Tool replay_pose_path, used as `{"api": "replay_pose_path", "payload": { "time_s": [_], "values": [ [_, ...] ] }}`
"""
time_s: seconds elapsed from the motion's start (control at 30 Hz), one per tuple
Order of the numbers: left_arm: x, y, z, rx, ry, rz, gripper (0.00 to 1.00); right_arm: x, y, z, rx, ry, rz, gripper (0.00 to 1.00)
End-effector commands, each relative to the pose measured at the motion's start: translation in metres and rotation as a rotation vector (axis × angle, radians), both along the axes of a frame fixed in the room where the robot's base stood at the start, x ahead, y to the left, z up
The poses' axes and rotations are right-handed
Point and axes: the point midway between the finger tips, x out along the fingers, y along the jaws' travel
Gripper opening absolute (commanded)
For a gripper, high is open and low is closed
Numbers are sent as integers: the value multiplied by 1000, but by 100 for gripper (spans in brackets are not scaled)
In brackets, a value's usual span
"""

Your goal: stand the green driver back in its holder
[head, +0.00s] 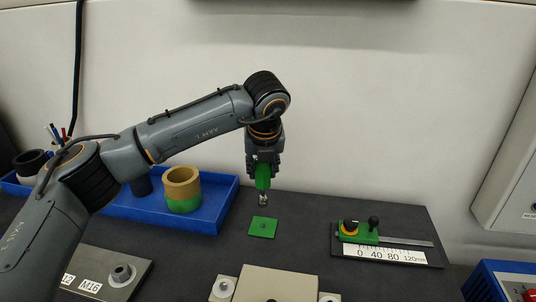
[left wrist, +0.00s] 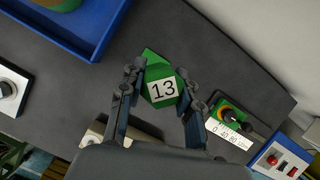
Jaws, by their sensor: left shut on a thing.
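The green driver (head: 263,178) hangs upright with its metal socket tip pointing down. My left gripper (head: 263,170) is shut on its green body. A green square plate (head: 262,228) with a small dark spot in its middle lies on the dark table; it looks like the holder. The driver's tip is above the plate's far edge in the head view and appears apart from it. In the left wrist view the driver's top (left wrist: 161,90) shows a white label "13" between the fingers, with a green corner of the plate (left wrist: 151,57) beyond. The right gripper is not in view.
A blue tray (head: 217,205) with a gold-and-green ring (head: 182,190) stands left. A slide gauge (head: 385,245) with a green block and black knob lies right. A beige block (head: 270,285) and a grey plate labelled M16 (head: 110,270) are in front. Table around the plate is clear.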

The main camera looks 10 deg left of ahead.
Motion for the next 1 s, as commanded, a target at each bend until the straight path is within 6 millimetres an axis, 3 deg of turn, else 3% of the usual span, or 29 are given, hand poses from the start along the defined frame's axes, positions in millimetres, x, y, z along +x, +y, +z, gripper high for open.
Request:
{"api": "replay_pose_path", "payload": {
  "time_s": [0.17,0.4,0.7,1.0],
  "values": [
    [0,0,-2,-1,-1,0,0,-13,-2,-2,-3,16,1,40],
    [0,0,-21,0,0,0,0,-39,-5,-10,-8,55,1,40],
    [0,0,-48,-1,0,0,0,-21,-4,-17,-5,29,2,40],
    [0,0,-49,-1,-1,0,0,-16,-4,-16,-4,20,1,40]
  ]
}}
